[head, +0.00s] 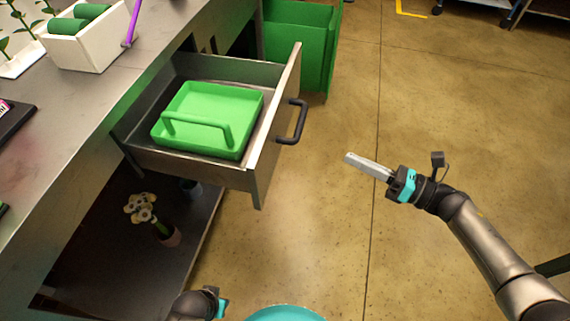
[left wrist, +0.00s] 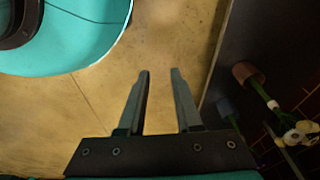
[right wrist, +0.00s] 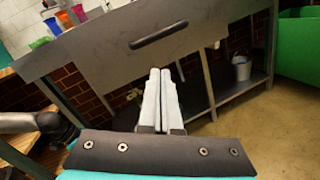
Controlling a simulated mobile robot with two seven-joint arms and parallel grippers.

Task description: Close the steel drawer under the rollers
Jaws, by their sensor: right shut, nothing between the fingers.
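The steel drawer (head: 258,165) stands pulled out from under the counter, with a dark bar handle (head: 293,122) on its front. A green tray with a handle (head: 215,112) lies inside it. My right gripper (head: 350,158) is shut and empty, to the right of the drawer front and apart from it. In the right wrist view the shut fingers (right wrist: 160,75) point towards the drawer front (right wrist: 115,50), below its handle (right wrist: 158,34). My left gripper (left wrist: 160,75) is open and empty over the floor, beside the lower shelf. Its fingers are hidden in the head view.
The steel counter (head: 75,130) runs along the left, with a white box (head: 90,50) on top. A potted flower (head: 165,232) stands on the lower shelf. A green bin (head: 300,40) stands behind the drawer. The floor right of the drawer is clear.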

